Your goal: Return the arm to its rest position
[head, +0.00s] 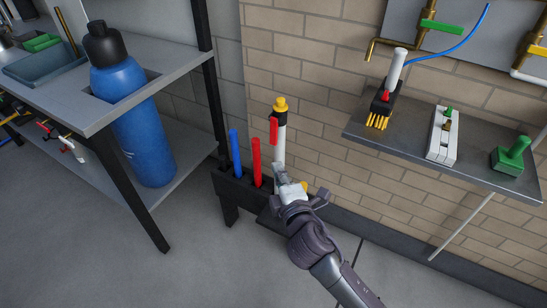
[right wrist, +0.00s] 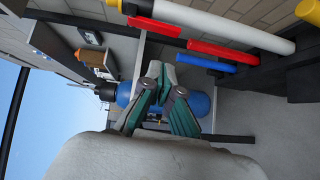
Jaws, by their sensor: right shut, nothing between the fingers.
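My right gripper (head: 284,178) reaches in from the bottom right in the head view, in front of the dark tube rack (head: 236,190). Its fingers are shut and empty; they also show closed in the right wrist view (right wrist: 160,75). A white tube with a yellow cap (head: 279,143) stands upright just behind the fingertips in the head view, its lower end hidden by the gripper. A red tube (head: 256,161) and a blue tube (head: 235,152) stand to its left. In the right wrist view, the white (right wrist: 225,25), red (right wrist: 222,51) and blue (right wrist: 206,63) tubes lie sideways, apart from the fingers. My left gripper is not in view.
A grey workbench (head: 178,78) with a large blue bottle (head: 133,120) stands on the left. A wall shelf (head: 480,170) on the right holds a brush (head: 380,106), a white block (head: 441,140) and a green item (head: 510,157). Floor in front is clear.

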